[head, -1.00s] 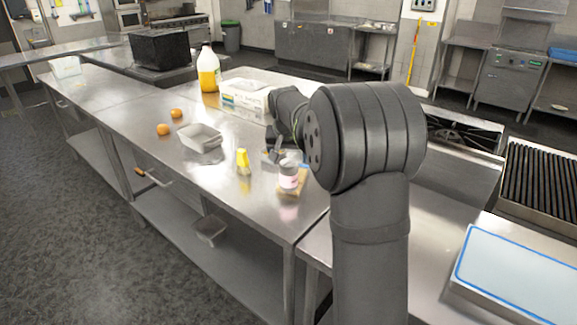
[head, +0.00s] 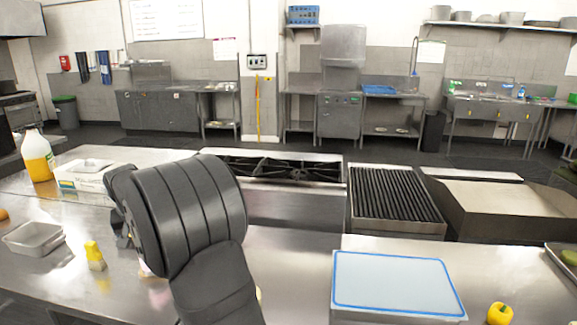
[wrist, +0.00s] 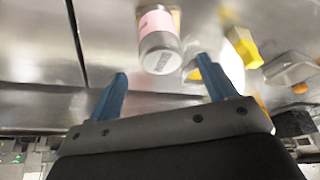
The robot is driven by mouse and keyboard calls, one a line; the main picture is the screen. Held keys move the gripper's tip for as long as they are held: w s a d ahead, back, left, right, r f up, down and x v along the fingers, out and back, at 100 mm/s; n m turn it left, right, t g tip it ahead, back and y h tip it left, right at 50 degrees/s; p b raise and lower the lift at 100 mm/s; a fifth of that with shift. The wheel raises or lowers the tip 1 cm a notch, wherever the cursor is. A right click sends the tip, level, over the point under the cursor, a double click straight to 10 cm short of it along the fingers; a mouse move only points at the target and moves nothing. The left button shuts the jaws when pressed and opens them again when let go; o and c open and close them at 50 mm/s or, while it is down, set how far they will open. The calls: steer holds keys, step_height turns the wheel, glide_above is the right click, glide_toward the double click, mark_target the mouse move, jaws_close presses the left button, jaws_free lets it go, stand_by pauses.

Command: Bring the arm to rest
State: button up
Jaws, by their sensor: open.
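My gripper (wrist: 163,82) shows in the wrist view with its two blue fingers wide apart and nothing between them. A jar with a pink label and pale lid (wrist: 158,38) is just beyond the fingertips, apart from them. A yellow object (wrist: 243,46) lies to the right of the fingers. In the head view my dark arm rises at the lower left and hides most of the gripper and nearly all of the jar. The yellow object also stands left of my arm in the head view (head: 94,256).
A metal pan (head: 33,238), a white box (head: 82,177) and a juice jug (head: 38,156) stand left of my arm. A blue-edged board (head: 395,282), a yellow pepper (head: 500,314) and a ridged grill (head: 396,205) are to the right. Bare counter lies between my arm and the board.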

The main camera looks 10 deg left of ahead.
steer(key=x, duration=0.8)
steer(key=shift+f, duration=0.35)
step_height(320, 180, up, 3)
steer(key=shift+f, duration=0.15)
steer(key=shift+r, duration=0.75)
